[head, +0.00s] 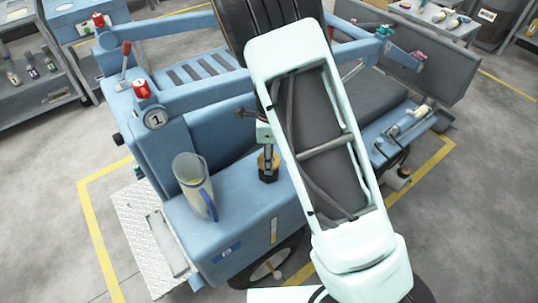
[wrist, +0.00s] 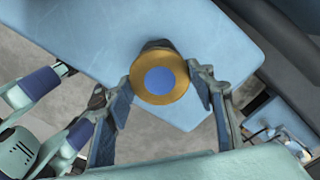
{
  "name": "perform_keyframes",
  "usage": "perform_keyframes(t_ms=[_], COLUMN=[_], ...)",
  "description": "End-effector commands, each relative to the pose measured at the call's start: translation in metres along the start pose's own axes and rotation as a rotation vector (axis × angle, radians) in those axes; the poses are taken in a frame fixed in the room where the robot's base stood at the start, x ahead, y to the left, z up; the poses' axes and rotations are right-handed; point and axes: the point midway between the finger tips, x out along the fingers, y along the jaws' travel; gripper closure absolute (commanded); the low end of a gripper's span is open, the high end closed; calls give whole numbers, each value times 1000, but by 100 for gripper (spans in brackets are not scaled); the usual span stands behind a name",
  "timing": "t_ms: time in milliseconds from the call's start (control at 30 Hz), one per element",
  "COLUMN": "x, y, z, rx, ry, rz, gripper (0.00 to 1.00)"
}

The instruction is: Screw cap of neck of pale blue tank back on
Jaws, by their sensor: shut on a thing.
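The pale blue tank (head: 238,215) forms the front body of a blue vehicle in the head view. A dark neck (head: 268,175) stands on its top, with a brass-coloured cap (head: 262,160) at its upper end. In the wrist view the cap (wrist: 160,97) is a brass ring with a blue disc in its middle, and a dark part shows behind it. My gripper (wrist: 163,82) has one finger on each side of the cap and is shut on it. In the head view my gripper (head: 267,151) is above the neck. I cannot tell how far the cap sits on the neck.
A clear jug (head: 190,180) with a blue handle stands on the tank left of the neck. Blue bars with red-topped fittings (head: 141,90) lie behind it. A narrow side shelf (head: 385,140) with fittings is at the right. My arm covers much of the vehicle's middle.

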Motion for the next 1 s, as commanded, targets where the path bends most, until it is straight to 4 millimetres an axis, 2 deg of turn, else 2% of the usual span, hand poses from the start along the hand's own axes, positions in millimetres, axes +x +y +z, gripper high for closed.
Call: perform_keyframes(t_ms=[133,167,333,533,633,667,1000], x=[0,0,0,0,0,0,-2], y=[0,0,0,0,0,0,0], z=[0,0,0,0,0,0,0], rx=[2,2,1,0,0,0,0], ry=[0,0,0,0,0,0,0], rz=[0,0,0,0,0,0,0], gripper=[77,48,30,30,19,18,18])
